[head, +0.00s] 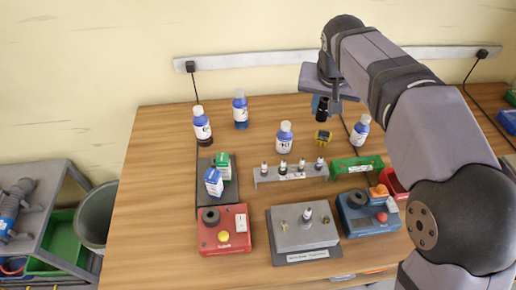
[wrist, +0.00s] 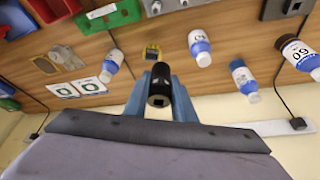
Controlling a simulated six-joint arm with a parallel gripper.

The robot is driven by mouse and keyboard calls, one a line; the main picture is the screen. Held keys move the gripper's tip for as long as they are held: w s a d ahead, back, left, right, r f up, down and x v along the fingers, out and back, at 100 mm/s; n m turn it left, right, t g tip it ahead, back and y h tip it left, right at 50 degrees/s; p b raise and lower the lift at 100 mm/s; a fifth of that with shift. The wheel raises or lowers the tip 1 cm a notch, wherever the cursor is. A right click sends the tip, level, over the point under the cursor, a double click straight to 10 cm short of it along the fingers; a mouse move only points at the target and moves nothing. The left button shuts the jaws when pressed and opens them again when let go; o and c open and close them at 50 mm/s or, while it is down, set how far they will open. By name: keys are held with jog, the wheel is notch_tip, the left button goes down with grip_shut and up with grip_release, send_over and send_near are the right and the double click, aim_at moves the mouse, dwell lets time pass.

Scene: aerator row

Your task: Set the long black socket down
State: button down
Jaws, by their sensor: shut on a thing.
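The long black socket (head: 322,112) is upright below my gripper (head: 321,102), above the back right part of the wooden table. In the wrist view the socket (wrist: 160,86) sits between the two blue fingers of my gripper (wrist: 161,92), with its square drive hole facing the camera. The fingers are shut on it. The socket's lower end appears clear of the table, though the exact gap is hard to tell. A small yellow-and-black item (head: 323,138) lies on the table just below it in the head view.
Bottles (head: 284,138) (head: 360,130) stand on either side of the yellow item. In front are a grey rack (head: 262,178) with several small pieces and a green rack (head: 357,165). Red (head: 223,240) and blue (head: 368,222) control boxes flank a grey fixture (head: 290,236). Bare wood lies at left.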

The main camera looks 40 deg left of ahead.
jog(key=s+a+f+n+y+p, duration=0.1)
jog(key=s+a+n, duration=0.1)
jog(key=s+a, duration=0.45)
jog(key=s+a+n+y, duration=0.1)
jog(key=s+a+n, duration=0.2)
jog(key=a, duration=0.6)
jog(key=shift+g, duration=0.4)
jog(key=shift+w+a+f+p, duration=0.1)
jog(key=shift+f+p, duration=0.55)
jog(key=shift+f, duration=3.2)
jog(key=shift+a+f+p, duration=0.1)
jog(key=shift+f+p, duration=0.5)
jog(key=shift+f, duration=3.25)
jog(key=shift+f, duration=0.1)
jog(key=shift+f, duration=0.1)
jog(key=c, duration=1.5)
grip_release()
jog(key=shift+d, duration=0.1)
jog(key=b+v, duration=0.1)
jog(key=v, duration=0.7)
jog(key=b+v, duration=0.1)
jog(key=v, duration=0.3)
jog(key=shift+a+r+b, duration=0.25)
jog(key=shift+b, duration=0.05)
